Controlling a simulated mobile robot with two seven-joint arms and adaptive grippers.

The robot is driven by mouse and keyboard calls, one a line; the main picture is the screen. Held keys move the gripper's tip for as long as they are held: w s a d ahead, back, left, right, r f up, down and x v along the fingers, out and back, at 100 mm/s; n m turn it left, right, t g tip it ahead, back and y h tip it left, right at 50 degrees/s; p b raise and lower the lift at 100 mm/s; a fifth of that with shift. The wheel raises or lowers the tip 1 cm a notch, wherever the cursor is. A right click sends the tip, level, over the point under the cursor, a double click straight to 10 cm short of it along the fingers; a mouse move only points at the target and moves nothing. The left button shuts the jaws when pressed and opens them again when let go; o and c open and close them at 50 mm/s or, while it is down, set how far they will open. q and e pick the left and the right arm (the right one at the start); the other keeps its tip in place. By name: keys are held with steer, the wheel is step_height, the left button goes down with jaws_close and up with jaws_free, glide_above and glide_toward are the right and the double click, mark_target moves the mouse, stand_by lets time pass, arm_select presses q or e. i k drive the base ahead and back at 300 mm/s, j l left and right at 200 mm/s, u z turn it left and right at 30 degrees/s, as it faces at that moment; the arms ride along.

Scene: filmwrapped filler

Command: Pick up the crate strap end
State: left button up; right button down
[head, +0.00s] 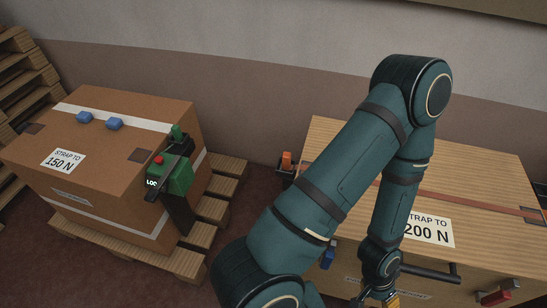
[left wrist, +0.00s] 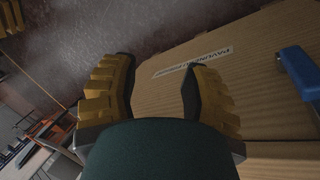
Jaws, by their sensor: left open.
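A light wooden crate (head: 480,165) stands at the right with a "STRAP TO 200 N" label. An orange-brown strap (head: 465,200) runs across its top. I cannot clearly pick out a free strap end; much of the crate's near left is hidden by my arm. My left gripper (head: 378,301) hangs low at the crate's front side, partly cut off by the frame's bottom edge. In the left wrist view my left gripper (left wrist: 160,68) has its yellow padded fingers apart, with nothing between them. Beyond the fingers is the crate's side (left wrist: 235,85) with a printed label. My right gripper is not visible.
A strapped cardboard box (head: 115,150) sits on a pallet at left, with a green tool (head: 177,178) at its corner. A blue part (head: 328,257) is on the crate's side, a dark bar (head: 430,271) along its front, a red-handled part (head: 497,293) at right. Floor shows between the loads.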

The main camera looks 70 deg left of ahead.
mark_target(286, 157)
steer(key=k+j, duration=0.2)
steer(key=j, duration=0.2)
steer(key=k+j, duration=0.25)
steer(key=j, duration=0.2)
steer(key=i+j, duration=0.1)
steer(key=j, duration=0.15)
steer(key=i+j, duration=0.1)
steer(key=j, duration=0.15)
